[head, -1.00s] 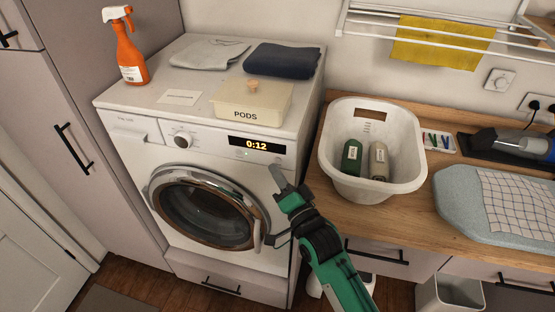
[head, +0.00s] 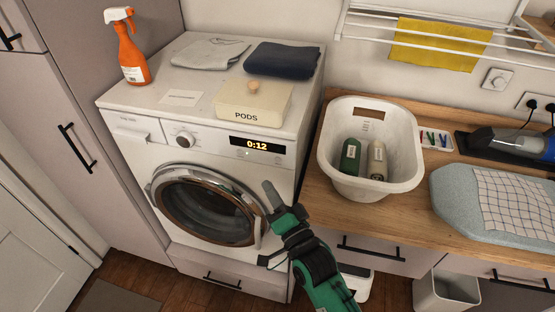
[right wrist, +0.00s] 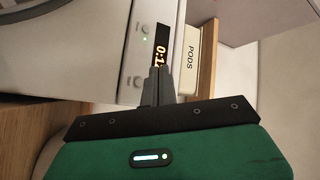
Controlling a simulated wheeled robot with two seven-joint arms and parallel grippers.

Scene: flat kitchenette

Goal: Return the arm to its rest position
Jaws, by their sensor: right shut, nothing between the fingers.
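My right gripper (head: 271,192) is in front of the washing machine (head: 271,170), near the right side of its round door (head: 205,208). The gripper is shut and holds nothing. In the right wrist view its closed fingers (right wrist: 159,84) point toward the machine's panel, where a lit display (right wrist: 161,45) shows. In the head view that display (head: 257,145) reads 0:12. The door looks closed. My green and black right forearm (head: 325,275) comes in from the bottom. My left gripper is out of view.
On the machine stand a PODS box (head: 252,105), an orange spray bottle (head: 128,50) and folded cloths (head: 282,60). A white basket (head: 335,170) with two bottles stands on the wooden counter (head: 415,215), beside a padded board (head: 455,200). Floor space is free at lower left.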

